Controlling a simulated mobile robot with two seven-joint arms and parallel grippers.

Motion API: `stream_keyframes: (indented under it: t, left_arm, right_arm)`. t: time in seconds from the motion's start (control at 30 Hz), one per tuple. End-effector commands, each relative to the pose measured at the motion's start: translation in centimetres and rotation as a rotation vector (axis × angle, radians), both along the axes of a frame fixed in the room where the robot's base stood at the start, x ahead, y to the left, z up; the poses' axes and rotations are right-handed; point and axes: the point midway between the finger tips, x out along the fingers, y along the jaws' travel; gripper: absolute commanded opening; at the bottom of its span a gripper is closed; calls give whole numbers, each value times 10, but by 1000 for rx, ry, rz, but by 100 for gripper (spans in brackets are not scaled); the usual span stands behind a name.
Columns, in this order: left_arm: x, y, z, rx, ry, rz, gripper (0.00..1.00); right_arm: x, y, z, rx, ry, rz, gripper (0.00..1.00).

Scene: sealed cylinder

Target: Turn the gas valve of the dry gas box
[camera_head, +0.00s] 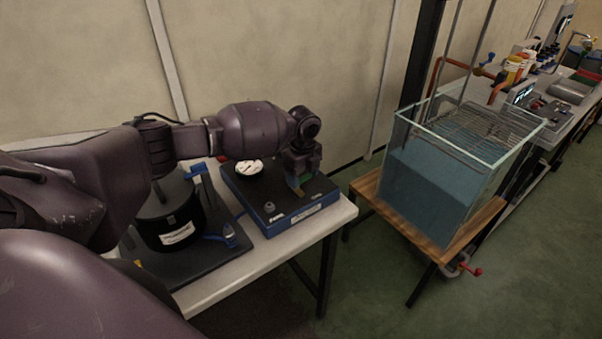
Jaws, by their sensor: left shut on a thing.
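The dry gas box (312,206) is a low black-topped box with blue sides, on the white table at the middle left of the head view. A round white gauge (249,167) and a small dark knob (269,208) sit on its top. My left gripper (297,187) points down over the right part of the box top. It is shut on what appears to be the gas valve, which the fingers mostly hide. My right gripper is not in view.
A black cylinder (166,217) with a label stands on a dark base left of the box, under my left arm. The table's edge (262,259) is in front. A glass water tank (433,184) on a wooden stand is to the right, with green floor between.

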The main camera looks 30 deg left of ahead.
Motion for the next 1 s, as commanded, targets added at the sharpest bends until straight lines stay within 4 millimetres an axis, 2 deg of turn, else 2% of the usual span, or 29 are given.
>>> stream_keyframes:
  t: [0.4,0.87,0.9,1.0]
  left_arm:
    - [-1,-3,0,-1,-1,-143,44]
    - [-1,-4,0,-1,0,-155,44]
    - [-1,-4,0,-1,0,-155,73]
    - [-1,-4,0,0,0,-154,88]
  right_arm:
    - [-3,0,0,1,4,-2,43]
    - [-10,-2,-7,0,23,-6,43]
    - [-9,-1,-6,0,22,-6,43]
    - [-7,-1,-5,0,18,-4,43]
